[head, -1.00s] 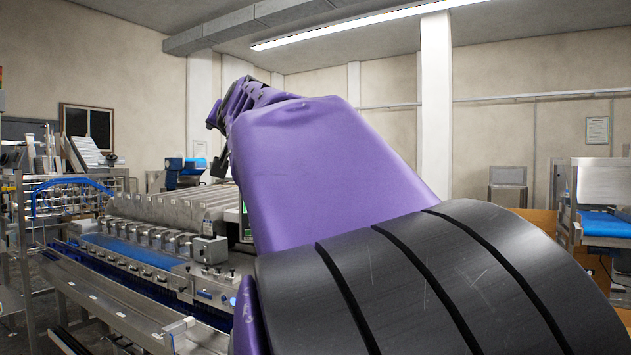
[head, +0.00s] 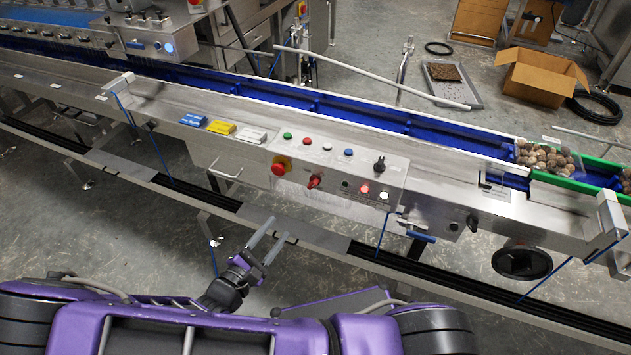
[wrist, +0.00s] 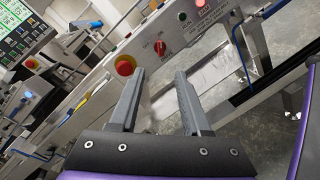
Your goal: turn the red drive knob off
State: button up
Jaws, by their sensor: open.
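The red drive knob (head: 314,181) is a small red rotary handle on the front of the steel control panel (head: 335,201). In the wrist view the red knob (wrist: 160,47) lies just beyond the fingertips, on a white plate, its handle roughly upright in the picture. My gripper (head: 280,227) is open and empty, in front of and below the panel, apart from the knob. In the wrist view both fingers of my gripper (wrist: 160,73) point toward the panel, with the knob in line with the gap between them.
A black rotary switch (head: 379,163) and several coloured buttons share the panel. A blue conveyor (head: 345,112) runs behind. Floor is clear around my gripper.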

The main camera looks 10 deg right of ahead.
jog(key=s+d+f+n+t+y, duration=0.1)
jog(key=d+f+n+t, duration=0.1)
jog(key=n, duration=0.1)
jog(key=b, duration=0.1)
send_near(311, 187)
jog(key=x, duration=0.9)
jog(key=shift+w+d, duration=0.15)
jog(key=shift+d, duration=0.05)
jog(key=shift+c, duration=0.3)
grip_shut()
